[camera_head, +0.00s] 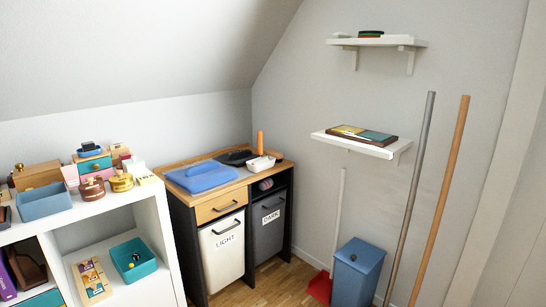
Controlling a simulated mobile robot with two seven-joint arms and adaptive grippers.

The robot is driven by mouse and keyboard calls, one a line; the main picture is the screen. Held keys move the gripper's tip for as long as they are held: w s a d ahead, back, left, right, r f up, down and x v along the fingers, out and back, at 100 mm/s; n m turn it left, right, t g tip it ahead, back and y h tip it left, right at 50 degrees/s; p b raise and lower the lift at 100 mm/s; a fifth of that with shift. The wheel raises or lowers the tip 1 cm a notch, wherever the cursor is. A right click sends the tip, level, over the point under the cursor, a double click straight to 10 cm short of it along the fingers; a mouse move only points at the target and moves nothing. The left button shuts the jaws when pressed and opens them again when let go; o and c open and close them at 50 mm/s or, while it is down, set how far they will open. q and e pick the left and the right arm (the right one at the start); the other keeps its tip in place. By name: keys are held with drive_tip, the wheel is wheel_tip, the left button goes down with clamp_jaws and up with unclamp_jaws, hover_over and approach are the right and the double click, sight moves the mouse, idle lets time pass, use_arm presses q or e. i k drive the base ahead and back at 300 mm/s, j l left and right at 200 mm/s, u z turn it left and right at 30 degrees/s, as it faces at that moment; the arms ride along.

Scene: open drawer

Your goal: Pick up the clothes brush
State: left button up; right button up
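I cannot clearly make out the clothes brush. A dark, flat object (237,157) lies on the wooden top of the laundry cabinet (226,189), toward the back; it is too small to tell what it is. A small dark roundish object (265,184) sits in the open cubby under the cabinet's right side, also too small to name. Neither of my grippers is in view.
An orange upright cylinder (260,143) stands behind. A white shelf unit (150,195) is left; a blue bin (357,272) and leaning poles (441,205) are right.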

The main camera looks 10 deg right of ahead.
sight(279, 156)
drive_tip(key=z, duration=0.6)
drive_tip(key=i+j+z, duration=0.2)
drive_tip(key=i+z, duration=0.25)
drive_tip(key=i+j+z, duration=0.5)
drive_tip(key=i+l, duration=0.05)
